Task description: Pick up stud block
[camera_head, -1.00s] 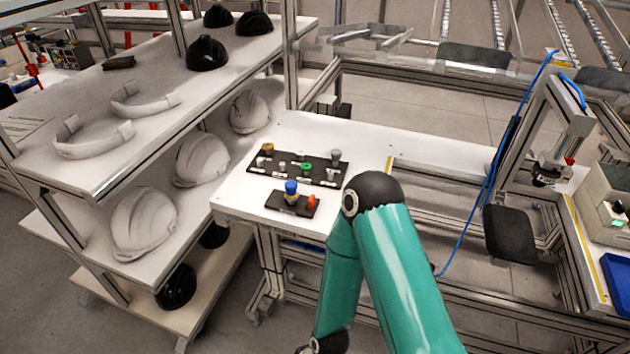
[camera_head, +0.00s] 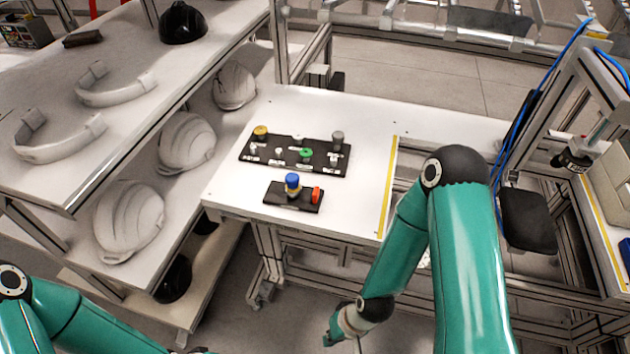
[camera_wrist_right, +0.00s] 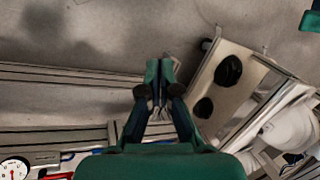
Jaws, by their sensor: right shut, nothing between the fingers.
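A small black block (camera_head: 278,195) lies near the front of the white table, carrying a blue-topped stud (camera_head: 292,183) and a red-orange piece (camera_head: 316,194). It may be the stud block; I cannot tell for sure. Behind it lies a larger black board (camera_head: 323,165) with several small parts. My right gripper (camera_head: 331,338) hangs low in front of the table, well below and apart from the block. In the right wrist view its fingers (camera_wrist_right: 158,72) are shut and empty, over the floor. My left arm enters at the lower left; its gripper is out of view.
A shelf rack (camera_head: 130,110) with white and black helmet shells stands left of the table. The white table (camera_head: 350,215) has bare room right of the block, up to a yellow strip (camera_head: 390,185). A dial gauge (camera_wrist_right: 14,170) shows in the right wrist view.

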